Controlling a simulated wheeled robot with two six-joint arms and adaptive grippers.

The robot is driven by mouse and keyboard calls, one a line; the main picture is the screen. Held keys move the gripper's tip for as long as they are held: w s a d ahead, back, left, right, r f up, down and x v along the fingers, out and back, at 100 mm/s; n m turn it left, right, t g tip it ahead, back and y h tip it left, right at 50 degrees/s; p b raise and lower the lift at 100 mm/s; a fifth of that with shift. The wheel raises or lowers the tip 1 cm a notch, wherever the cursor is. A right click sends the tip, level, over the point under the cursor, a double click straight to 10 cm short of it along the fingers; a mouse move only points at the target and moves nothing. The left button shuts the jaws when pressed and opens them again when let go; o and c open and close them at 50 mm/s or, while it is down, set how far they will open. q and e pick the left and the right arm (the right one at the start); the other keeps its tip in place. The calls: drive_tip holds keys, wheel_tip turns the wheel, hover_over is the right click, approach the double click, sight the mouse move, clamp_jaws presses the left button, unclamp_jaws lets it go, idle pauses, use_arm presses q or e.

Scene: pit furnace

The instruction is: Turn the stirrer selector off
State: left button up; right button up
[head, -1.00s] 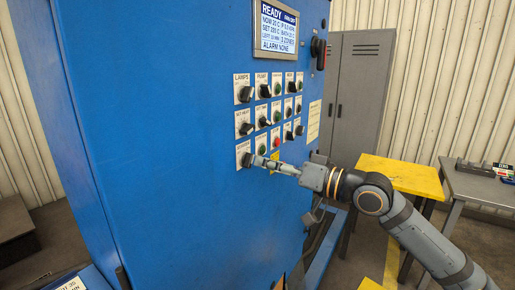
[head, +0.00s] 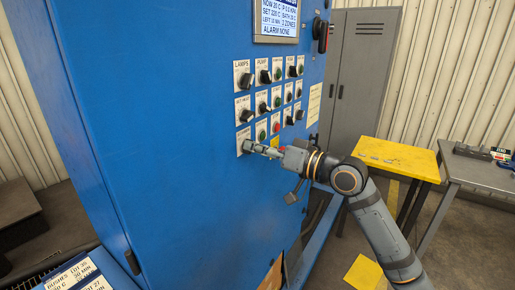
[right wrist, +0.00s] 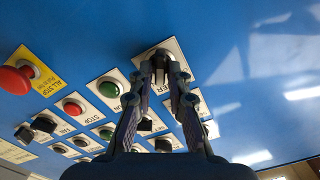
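The stirrer selector (right wrist: 160,66) is a dark knob on a white label plate at the lower left of the blue panel's controls; only the end "ER" of its label reads in the right wrist view. In the head view its plate (head: 241,137) is partly covered by my right gripper (head: 249,146). In the right wrist view the fingertips of my right gripper (right wrist: 164,72) are closed in on both sides of the knob. The knob's pointing direction is hidden between the fingers. My left gripper is not in view.
Rows of other knobs and buttons sit close by, with a green button (right wrist: 109,89) beside the selector and a red stop button (right wrist: 15,79) farther off. A yellow table (head: 400,155) and grey bench (head: 475,172) stand at the right. The panel left of the controls is bare.

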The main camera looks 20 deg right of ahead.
clamp_jaws()
drive_tip(key=shift+n, duration=0.4)
drive_tip(key=shift+a+n+b, duration=0.1)
drive_tip(key=shift+n+b, duration=2.25)
drive_tip(key=shift+n, duration=3.15)
